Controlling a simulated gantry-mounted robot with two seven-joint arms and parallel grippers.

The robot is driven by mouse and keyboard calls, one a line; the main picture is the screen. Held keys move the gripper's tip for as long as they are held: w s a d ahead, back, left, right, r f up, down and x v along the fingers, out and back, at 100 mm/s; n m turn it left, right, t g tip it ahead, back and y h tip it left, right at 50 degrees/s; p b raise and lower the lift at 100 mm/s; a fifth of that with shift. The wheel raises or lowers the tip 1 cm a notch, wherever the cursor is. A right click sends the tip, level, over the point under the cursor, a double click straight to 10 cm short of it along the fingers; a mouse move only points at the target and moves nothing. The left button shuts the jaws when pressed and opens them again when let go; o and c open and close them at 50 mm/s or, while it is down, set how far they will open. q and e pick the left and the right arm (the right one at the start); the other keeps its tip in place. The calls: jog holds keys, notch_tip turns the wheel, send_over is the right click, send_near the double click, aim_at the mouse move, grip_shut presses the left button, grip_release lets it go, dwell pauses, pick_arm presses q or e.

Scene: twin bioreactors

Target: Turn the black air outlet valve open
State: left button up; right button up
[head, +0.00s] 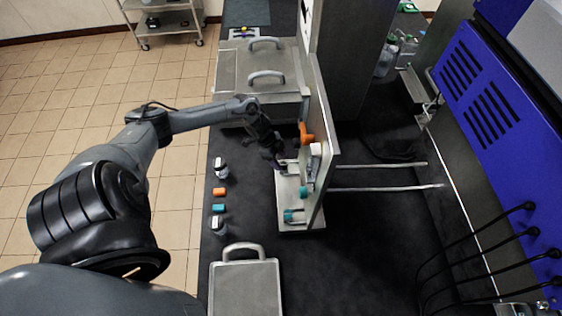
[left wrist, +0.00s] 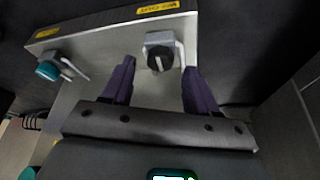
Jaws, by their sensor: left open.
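The black valve (left wrist: 158,58) is a dark knob on a grey block on the metal panel, with a thin metal handle beside it in the left wrist view. My left gripper (left wrist: 155,75) has purple fingers that stand apart, one to each side of the knob. The knob lies at or just beyond the fingertips; I cannot tell if they touch it. In the head view my left gripper (head: 278,158) reaches the left side of the upright panel (head: 318,165) and mostly hides the black valve. My right gripper is not in view.
A teal valve (left wrist: 48,70) sits beside the black one, and it also shows in the head view (head: 291,215). An orange knob (head: 306,134) is higher on the panel. Small bottles (head: 221,168) and loose caps (head: 219,191) stand left on the dark counter. Lidded metal containers stand in front and behind.

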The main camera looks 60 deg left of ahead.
aim_at(283, 166)
pick_arm(q)
jog(key=shift+x, duration=1.15)
